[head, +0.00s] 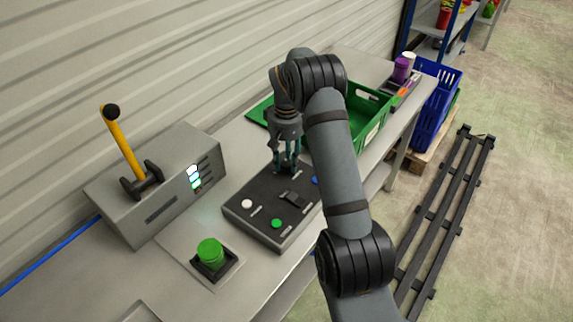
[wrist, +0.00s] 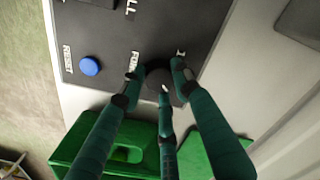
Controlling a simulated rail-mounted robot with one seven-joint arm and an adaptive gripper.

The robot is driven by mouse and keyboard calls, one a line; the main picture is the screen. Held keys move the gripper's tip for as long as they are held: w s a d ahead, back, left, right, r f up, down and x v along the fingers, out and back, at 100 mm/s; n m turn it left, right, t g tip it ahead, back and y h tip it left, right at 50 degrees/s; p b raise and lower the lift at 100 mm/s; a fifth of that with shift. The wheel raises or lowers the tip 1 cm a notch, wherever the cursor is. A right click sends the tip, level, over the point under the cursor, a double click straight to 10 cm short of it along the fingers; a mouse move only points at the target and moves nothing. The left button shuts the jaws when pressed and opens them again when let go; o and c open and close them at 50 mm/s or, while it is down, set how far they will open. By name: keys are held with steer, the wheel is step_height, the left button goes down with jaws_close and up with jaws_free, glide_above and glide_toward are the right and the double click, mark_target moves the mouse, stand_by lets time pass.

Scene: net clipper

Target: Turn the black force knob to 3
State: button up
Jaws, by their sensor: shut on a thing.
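The black force knob (wrist: 157,77) sits on the dark control panel (wrist: 190,18), between my gripper's teal fingers in the wrist view. A small light mark shows on the knob's lower side. A "1" label is beside it, and a partly covered label starting "FO" is to its left. My gripper (wrist: 155,86) is shut on the knob, with fingertips around its sides and another finger in front. In the head view, my gripper (head: 286,166) points down at the back of the panel (head: 262,206); its fingers hide the knob there.
The panel also has a blue button (wrist: 89,66), a white button (head: 246,204), a green button (head: 276,223) and a black switch (head: 293,198). A grey machine with a yellow lever (head: 122,145) stands left. A large green button (head: 210,252) is in front. A green crate (head: 368,118) stands behind.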

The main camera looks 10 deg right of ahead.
mark_target(287, 163)
steer(key=shift+m+b, duration=0.85)
steer(key=shift+m, duration=1.05)
steer(key=o, duration=1.1)
steer(key=shift+c, duration=0.2)
steer(key=shift+o, duration=0.6)
step_height(287, 163, up, 12)
